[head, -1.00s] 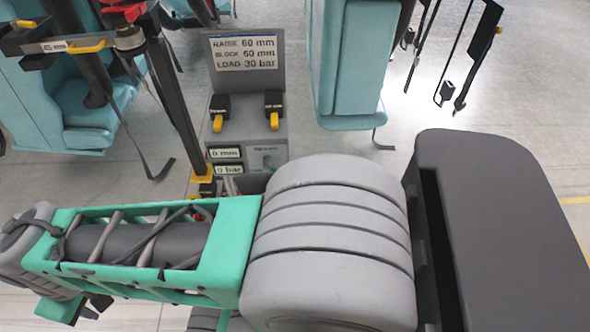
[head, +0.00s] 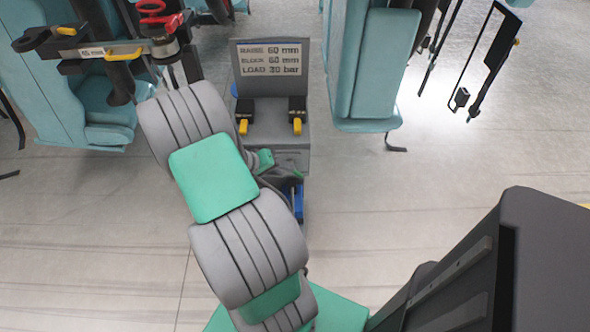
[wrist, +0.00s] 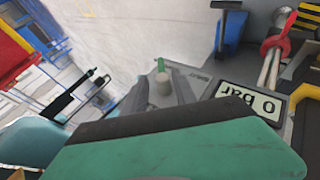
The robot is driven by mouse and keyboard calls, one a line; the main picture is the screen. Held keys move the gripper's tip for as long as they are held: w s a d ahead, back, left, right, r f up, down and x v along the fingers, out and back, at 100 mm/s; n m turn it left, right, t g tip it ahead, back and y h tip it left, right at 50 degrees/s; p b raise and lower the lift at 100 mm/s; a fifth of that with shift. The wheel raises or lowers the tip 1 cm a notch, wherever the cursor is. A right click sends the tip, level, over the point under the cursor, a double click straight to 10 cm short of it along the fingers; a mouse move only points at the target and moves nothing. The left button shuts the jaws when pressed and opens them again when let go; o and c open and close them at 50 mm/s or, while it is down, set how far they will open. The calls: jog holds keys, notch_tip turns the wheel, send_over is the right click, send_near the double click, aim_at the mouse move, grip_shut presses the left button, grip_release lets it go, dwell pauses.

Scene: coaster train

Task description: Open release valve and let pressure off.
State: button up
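The release valve (wrist: 161,88) shows in the wrist view as a pale grey knob with a green tip, beside a small label on the grey panel. My gripper (wrist: 163,78) is at the valve, with grey finger shapes on both sides of the knob. Its green and black body fills the lower part of that view, so I cannot tell whether the fingers touch the knob. In the head view my arm hides the valve and most of the gripper. The gauge (wrist: 250,101) reads "0 bar", seen upside down.
The console (head: 272,120) carries a sign (head: 270,59) reading raise 60 mm, block 60 mm, load 30 bar, and two black-and-yellow switches. Teal seats (head: 372,70) hang at its right.

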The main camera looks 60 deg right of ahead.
aim_at(293, 173)
jog(key=x, duration=0.6)
jog(key=shift+s+d+f+b, duration=0.1)
jog(key=shift+d+f+b, duration=0.1)
jog(key=shift+f+b, duration=0.15)
grip_shut()
